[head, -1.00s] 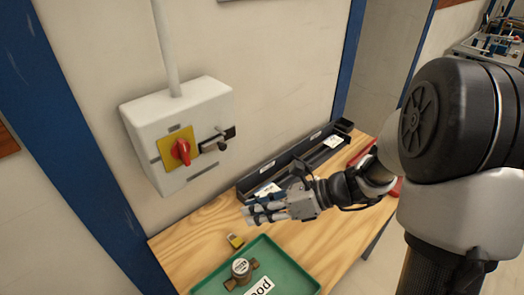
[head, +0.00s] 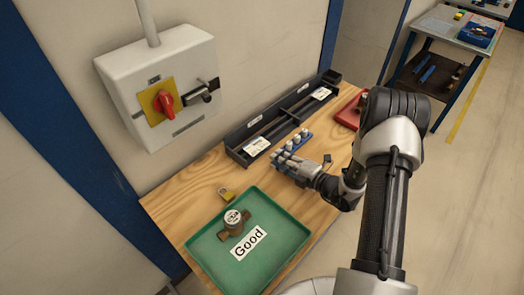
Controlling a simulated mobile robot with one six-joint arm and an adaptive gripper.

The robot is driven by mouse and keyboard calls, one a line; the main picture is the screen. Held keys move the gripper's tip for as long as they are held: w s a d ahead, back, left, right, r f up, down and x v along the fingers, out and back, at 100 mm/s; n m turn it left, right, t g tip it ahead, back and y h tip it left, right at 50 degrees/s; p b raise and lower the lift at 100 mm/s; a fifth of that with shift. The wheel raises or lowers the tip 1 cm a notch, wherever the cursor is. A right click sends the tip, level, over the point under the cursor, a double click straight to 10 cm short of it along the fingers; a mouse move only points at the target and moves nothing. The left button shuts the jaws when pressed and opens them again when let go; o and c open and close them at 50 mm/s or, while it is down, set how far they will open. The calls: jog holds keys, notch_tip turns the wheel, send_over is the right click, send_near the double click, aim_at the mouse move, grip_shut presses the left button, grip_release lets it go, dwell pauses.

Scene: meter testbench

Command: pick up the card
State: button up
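A white card printed "Good" (head: 249,243) lies in the green tray (head: 204,229) at the front of the wooden bench. Smaller white cards or labels are on the black divided bin, one at its near end (head: 257,146) and one towards its far end (head: 321,93). My gripper (head: 281,162) is over the bench, beside the near part of the black bin and behind the green tray. It is apart from the "Good" card. Its fingers are small and seen from above, so I cannot tell whether they are open or shut. No card is visible in them.
A brass meter (head: 235,222) sits in the tray beside the "Good" card. A switch box (head: 160,85) hangs on the wall.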

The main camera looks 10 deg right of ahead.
aim_at(264, 158)
jog(key=b+x, duration=0.2)
jog(key=x, duration=0.6)
jog(key=shift+s, duration=0.1)
grip_shut()
dwell(0.7)
notch_tip(264, 158, up, 3)
jog(key=shift+f+p, duration=0.15)
jog(key=shift+p, duration=0.85)
jog(key=shift+f, duration=0.1)
jog(key=r+p+v, duration=0.2)
jog(key=p+v, duration=0.4)
jog(key=v, duration=0.8)
jog(key=shift+r, duration=0.2)
